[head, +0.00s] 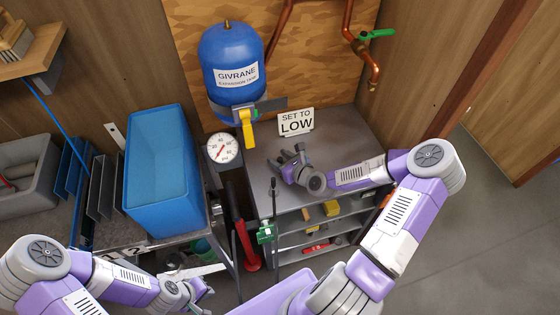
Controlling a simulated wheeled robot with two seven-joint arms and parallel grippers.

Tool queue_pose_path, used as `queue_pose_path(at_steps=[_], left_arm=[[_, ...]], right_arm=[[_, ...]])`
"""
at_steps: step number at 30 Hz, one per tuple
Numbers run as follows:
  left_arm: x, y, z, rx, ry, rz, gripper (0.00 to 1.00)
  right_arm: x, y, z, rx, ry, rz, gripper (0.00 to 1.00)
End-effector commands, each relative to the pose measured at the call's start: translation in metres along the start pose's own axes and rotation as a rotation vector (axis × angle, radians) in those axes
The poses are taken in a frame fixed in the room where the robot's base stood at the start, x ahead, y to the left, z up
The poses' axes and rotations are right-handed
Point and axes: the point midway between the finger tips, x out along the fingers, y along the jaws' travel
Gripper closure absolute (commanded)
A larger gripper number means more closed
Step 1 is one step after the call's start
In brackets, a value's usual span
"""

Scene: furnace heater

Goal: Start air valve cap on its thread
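A blue expansion tank (230,55) labelled GIVRANE hangs on the wooden back wall. A small brass-coloured fitting (227,24) stands upright on its top. I cannot make out a separate valve cap. My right gripper (287,156) is over the grey shelf top, below and to the right of the tank, well apart from the fitting. Its fingers look spread, with nothing visible between them. My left gripper (205,291) is low in the view, beside the workbench front; its fingers are small and partly hidden, so their opening is unclear.
A yellow-handled part (247,128) hangs under the tank beside a round gauge (221,147). A "SET TO LOW" sign (296,122) stands on the grey shelf unit (345,132). A blue bin (157,170) sits on the left bench. Copper pipe (348,22) with a green valve handle (377,34) runs above right.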

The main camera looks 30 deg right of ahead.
Motion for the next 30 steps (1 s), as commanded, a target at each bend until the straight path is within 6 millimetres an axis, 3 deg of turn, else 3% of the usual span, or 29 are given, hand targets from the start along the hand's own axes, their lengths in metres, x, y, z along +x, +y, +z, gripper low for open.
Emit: queue_pose_path(at_steps=[2,9,20,30], left_arm=[[0.000,0.000,0.000,0.000,0.000,0.000,1.00],[0.000,0.000,0.000,0.000,0.000,0.000,1.00],[-0.004,0.001,0.000,0.000,0.000,0.000,1.00],[-0.035,0.013,0.002,0.000,0.000,0.000,1.00]], right_arm=[[0.000,0.000,0.000,0.000,0.000,0.000,0.63],[0.000,0.000,0.000,0.000,0.000,0.000,0.99],[-0.003,0.000,0.006,-0.001,0.000,0.000,1.00],[-0.028,-0.001,0.067,-0.003,-0.001,-0.001,1.00]])
